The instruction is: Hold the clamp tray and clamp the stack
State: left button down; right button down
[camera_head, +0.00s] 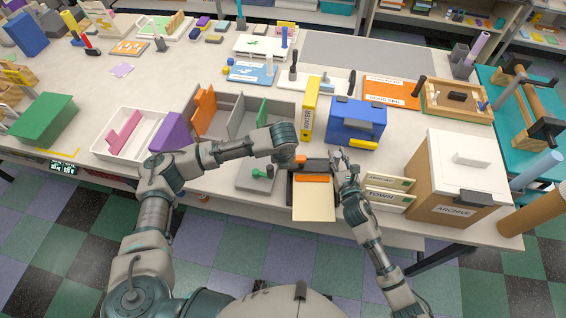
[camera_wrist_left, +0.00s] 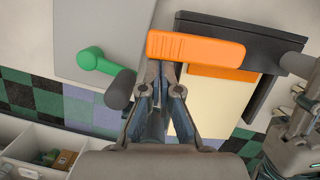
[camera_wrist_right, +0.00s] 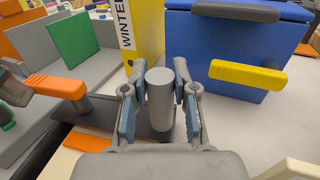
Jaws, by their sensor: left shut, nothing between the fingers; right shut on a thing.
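The dark clamp tray (camera_head: 320,165) lies at the table's front edge with a cream paper stack (camera_head: 314,205) in it, overhanging the edge. An orange strip (camera_head: 313,178) crosses the stack. An orange lever (camera_wrist_left: 195,49) sits above the tray. My left gripper (camera_wrist_left: 161,68) is shut and empty, its tips at the lever's left end; whether they touch is unclear. A grey post (camera_wrist_right: 160,100) stands at the tray's right side. My right gripper (camera_wrist_right: 157,88) is shut on this post; in the head view, the right gripper (camera_head: 342,160) is right of the tray.
A grey plate with a green knob (camera_head: 262,172) lies left of the tray. A yellow WINTER binder (camera_head: 310,110) and a blue box (camera_head: 357,122) stand behind. Labelled cards (camera_head: 388,197) and the ARCHIVE box (camera_head: 455,185) are close on the right. A grey divided organiser (camera_head: 232,115) stands behind left.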

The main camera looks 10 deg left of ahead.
jog(key=shift+f, duration=0.1)
pick_arm(q)
jog(key=s+d+r, duration=0.1)
jog(key=s+r, duration=0.5)
jog(key=r, duration=0.3)
jog(key=shift+r, duration=0.3)
jog(key=shift+s+d, duration=0.1)
jog(key=v, duration=1.1)
jog(key=shift+r, duration=0.35)
pick_arm(e)
jog(key=c, duration=0.8)
grip_release()
